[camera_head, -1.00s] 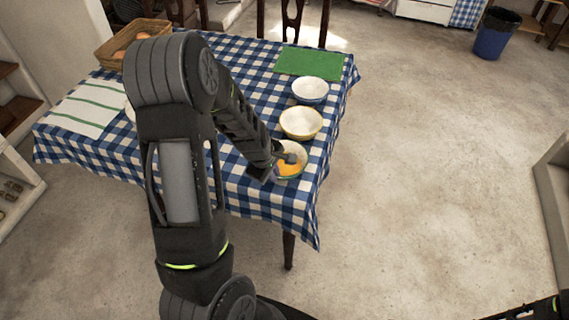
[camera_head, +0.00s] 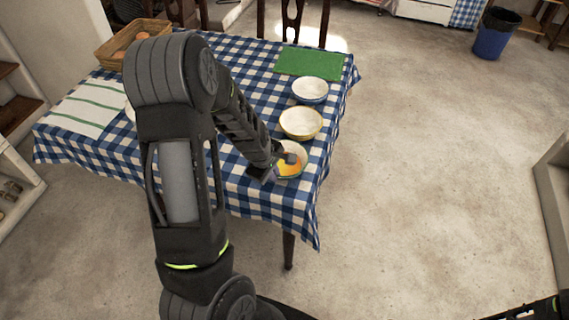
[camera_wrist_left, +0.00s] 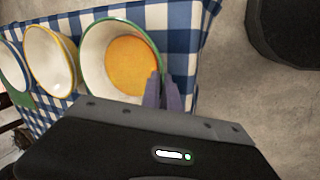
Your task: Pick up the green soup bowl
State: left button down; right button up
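The green soup bowl (camera_head: 300,172) is cream-white with a green rim and orange soup inside. It stands at the table's near right corner and also shows in the left wrist view (camera_wrist_left: 92,62). My left gripper (camera_head: 280,167) is at the bowl's near left side. In the left wrist view its fingers (camera_wrist_left: 162,92) are close together, one inside the rim and one outside, with the bowl's wall between them. The bowl seems to rest on the cloth. Part of it is hidden by the gripper.
A yellow-rimmed bowl (camera_head: 301,123) stands just behind, then a blue-rimmed bowl (camera_head: 310,90). A green mat (camera_head: 309,63), a striped towel (camera_head: 88,108) and a basket (camera_head: 104,52) lie on the blue checked tablecloth (camera_head: 262,204). The floor to the right is open.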

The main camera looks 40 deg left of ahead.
dwell(0.7)
pick_arm(q)
jog(key=shift+r, duration=1.25)
jog(key=shift+r+p, duration=1.25)
jog(key=shift+r, duration=2.5)
